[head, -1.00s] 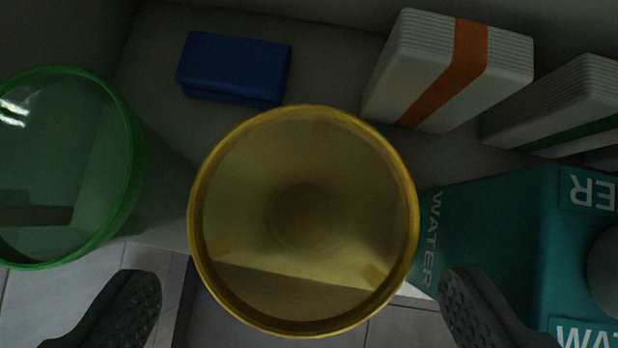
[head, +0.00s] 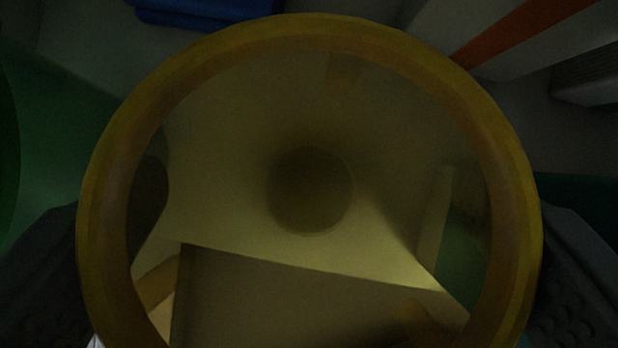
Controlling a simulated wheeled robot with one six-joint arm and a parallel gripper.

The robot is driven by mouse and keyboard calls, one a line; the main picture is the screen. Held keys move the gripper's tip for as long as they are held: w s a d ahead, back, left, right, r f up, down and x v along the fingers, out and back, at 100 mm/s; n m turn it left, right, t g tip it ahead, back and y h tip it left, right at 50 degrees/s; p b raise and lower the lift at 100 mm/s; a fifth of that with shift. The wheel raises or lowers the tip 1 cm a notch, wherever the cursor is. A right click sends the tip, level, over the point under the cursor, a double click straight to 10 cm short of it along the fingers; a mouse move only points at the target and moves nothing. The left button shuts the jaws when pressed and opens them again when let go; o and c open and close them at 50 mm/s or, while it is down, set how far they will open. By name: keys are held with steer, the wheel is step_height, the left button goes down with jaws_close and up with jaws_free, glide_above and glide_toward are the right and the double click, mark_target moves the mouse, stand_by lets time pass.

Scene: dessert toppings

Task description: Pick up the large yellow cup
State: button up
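The large yellow cup (head: 312,36) is translucent and fills most of the head view, seen from above into its open mouth. Its round floor shows as a darker disc near the middle. My gripper (head: 310,275) has its dark fingers spread wide, one at the left of the cup and one at the right. The rim hides parts of both fingers. Whether they touch the cup's wall cannot be told. The gripper looks open around the cup.
A green cup (head: 50,150) is partly in view close at the left. A blue box (head: 205,10) lies behind at the top. A white box with an orange band (head: 530,28) is at the upper right, with another pale box (head: 585,80) beside it.

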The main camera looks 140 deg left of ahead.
steer(key=c, duration=0.9)
steer(key=shift+o, duration=0.2)
steer(key=shift+r, duration=0.1)
